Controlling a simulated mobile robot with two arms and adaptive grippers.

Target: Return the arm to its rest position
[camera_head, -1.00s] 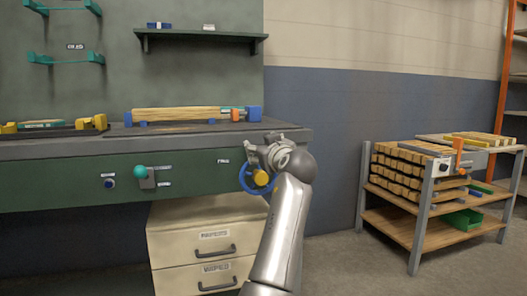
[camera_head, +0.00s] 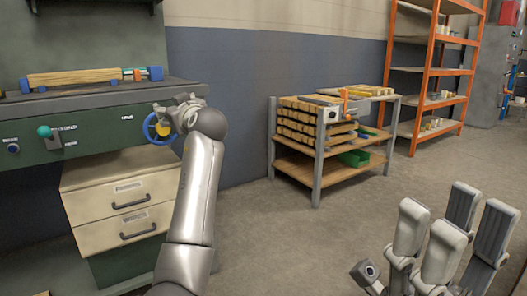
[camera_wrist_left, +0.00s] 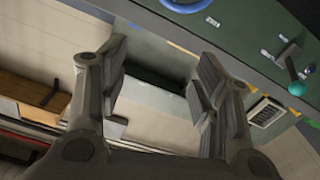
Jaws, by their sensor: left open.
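My left arm reaches up from the bottom of the head view. Its gripper (camera_head: 176,116) is in front of the bench's right end, overlapping the blue handwheel (camera_head: 149,128) in the picture. The left wrist view shows the left gripper (camera_wrist_left: 162,68) with its fingers wide apart and nothing between them. The blue wheel (camera_wrist_left: 185,4) shows at the top edge of that view, apart from the fingers. My right gripper (camera_head: 452,235) is at the lower right of the head view, fingers up and spread, with nothing seen between them.
The green bench (camera_head: 95,138) holds a wooden piece (camera_head: 75,77); a teal-knobbed lever (camera_head: 44,131) is on its front. Cream drawers (camera_head: 118,200) stand below. A cart (camera_head: 318,160) with stacked wood and orange shelving (camera_head: 432,80) stand right. Open floor (camera_head: 290,235) lies in front.

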